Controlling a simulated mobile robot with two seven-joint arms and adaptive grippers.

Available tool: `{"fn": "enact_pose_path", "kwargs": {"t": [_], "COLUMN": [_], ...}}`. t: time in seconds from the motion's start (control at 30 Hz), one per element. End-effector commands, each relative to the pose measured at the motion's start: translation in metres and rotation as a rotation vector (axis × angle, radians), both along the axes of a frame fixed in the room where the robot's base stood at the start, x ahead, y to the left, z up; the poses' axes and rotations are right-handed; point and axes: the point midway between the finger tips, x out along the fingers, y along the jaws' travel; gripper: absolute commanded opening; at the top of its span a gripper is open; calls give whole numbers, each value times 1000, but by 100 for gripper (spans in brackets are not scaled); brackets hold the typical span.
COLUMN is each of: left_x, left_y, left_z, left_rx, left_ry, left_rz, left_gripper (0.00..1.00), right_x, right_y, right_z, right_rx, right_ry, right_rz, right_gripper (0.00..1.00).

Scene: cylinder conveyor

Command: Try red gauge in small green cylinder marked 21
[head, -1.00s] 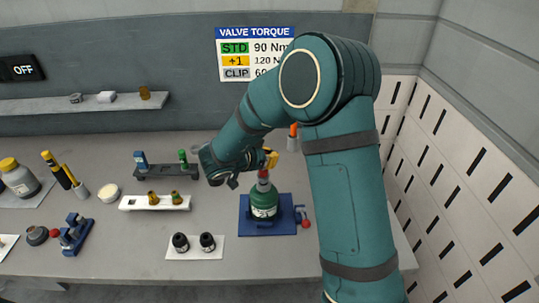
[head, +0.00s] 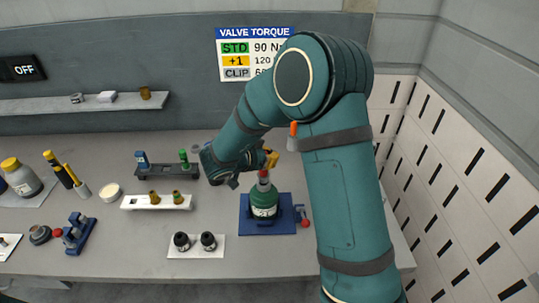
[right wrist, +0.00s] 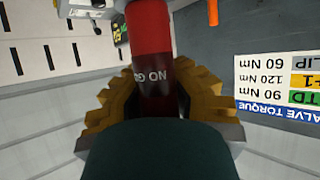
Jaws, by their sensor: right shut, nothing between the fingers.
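The green cylinder (head: 263,207) stands upright in a blue holder (head: 289,206) in the head view; its label is too small to read. The red gauge (head: 264,174) stands at the cylinder's top; I cannot tell how deep it sits. In the right wrist view the red gauge (right wrist: 150,38) bears "NO GO" lettering and shows between the yellow finger pads. My right gripper (head: 271,159) is just above the cylinder at the gauge. It is shut with no firm hold on the gauge. My left gripper is out of view.
A white plate (head: 180,253) with two black pieces lies front left of the holder. A white rack (head: 130,203) and a dark rack (head: 165,174) stand to the left. A red-tipped lever (head: 304,221) juts from the holder's right side.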

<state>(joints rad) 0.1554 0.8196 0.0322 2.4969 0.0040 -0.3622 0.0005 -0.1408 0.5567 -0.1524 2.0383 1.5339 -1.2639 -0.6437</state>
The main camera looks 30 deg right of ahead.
Motion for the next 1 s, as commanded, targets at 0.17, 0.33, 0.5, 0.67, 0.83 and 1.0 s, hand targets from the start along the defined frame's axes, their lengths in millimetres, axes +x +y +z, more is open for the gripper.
{"fn": "enact_pose_path", "kwargs": {"t": [0.17,0.33,0.5,0.67,0.83,1.0], "left_x": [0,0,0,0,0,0], "left_y": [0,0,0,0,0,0], "left_z": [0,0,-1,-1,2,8], "left_rx": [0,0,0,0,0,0], "left_ry": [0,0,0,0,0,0], "left_rz": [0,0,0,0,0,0], "left_gripper": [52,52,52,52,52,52], "right_x": [0,0,0,0,0,0], "right_y": [0,0,0,0,0,0], "right_z": [0,-1,-4,-6,-5,-1], "right_rx": [0,0,0,0,0,0], "right_ry": [0,0,0,-1,0,0], "right_rz": [0,0,0,0,0,0], "right_gripper": [0,0,0,0,0,0]}}
